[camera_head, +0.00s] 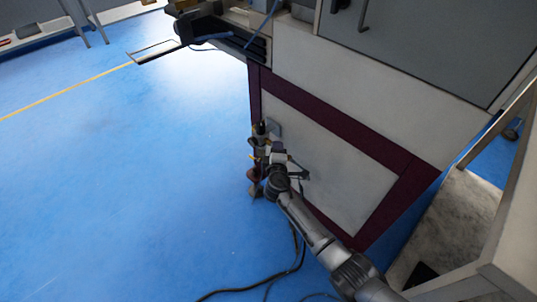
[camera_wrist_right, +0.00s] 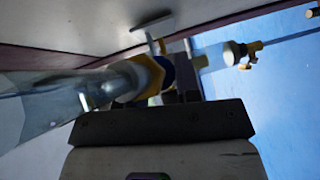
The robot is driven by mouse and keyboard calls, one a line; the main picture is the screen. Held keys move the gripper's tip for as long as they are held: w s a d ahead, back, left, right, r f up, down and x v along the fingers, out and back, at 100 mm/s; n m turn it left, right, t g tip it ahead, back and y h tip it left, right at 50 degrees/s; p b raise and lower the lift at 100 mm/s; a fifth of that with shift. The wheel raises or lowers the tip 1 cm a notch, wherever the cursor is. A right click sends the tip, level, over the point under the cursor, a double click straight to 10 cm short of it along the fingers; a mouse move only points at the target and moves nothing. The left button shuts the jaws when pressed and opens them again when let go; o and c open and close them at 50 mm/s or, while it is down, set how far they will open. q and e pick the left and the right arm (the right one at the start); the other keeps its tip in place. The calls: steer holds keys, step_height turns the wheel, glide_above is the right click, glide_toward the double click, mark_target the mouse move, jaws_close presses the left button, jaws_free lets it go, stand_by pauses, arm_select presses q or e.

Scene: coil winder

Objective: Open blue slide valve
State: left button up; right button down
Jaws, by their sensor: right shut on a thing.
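The valve assembly (camera_head: 256,172) stands upright at the lower left corner of the machine. In the right wrist view its row of fittings runs across the picture, with a brass-coloured hex piece (camera_wrist_right: 146,76) and a clear bowl (camera_wrist_right: 45,105) at left. The blue slide valve (camera_wrist_right: 168,68) shows as a small dark blue ring beside the hex piece. My right gripper (camera_head: 274,157) is at the assembly; in the wrist view its fingers (camera_wrist_right: 178,88) are shut at the blue valve and hide part of it. The slide's exact position cannot be told. My left gripper is not in view.
The machine's pale panel (camera_head: 320,160) with its dark red frame is close behind the fittings. Black cables (camera_head: 270,277) lie on the blue floor below. A smaller brass fitting (camera_wrist_right: 247,57) sticks out at right in the wrist view. The floor at left is clear.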

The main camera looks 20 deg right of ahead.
steer(key=shift+f, duration=0.1)
steer(key=c, duration=1.2)
jaws_free()
steer(key=shift+a, duration=0.1)
steer(key=o, duration=0.4)
steer(key=shift+w, duration=0.15)
steer(key=shift+s+a+r+p, duration=0.15)
steer(key=shift+s+r+p, duration=0.1)
steer(key=shift+s+p, duration=0.25)
steer(key=p+v, duration=0.5)
steer(key=v, duration=0.8)
steer(key=shift+f, duration=0.15)
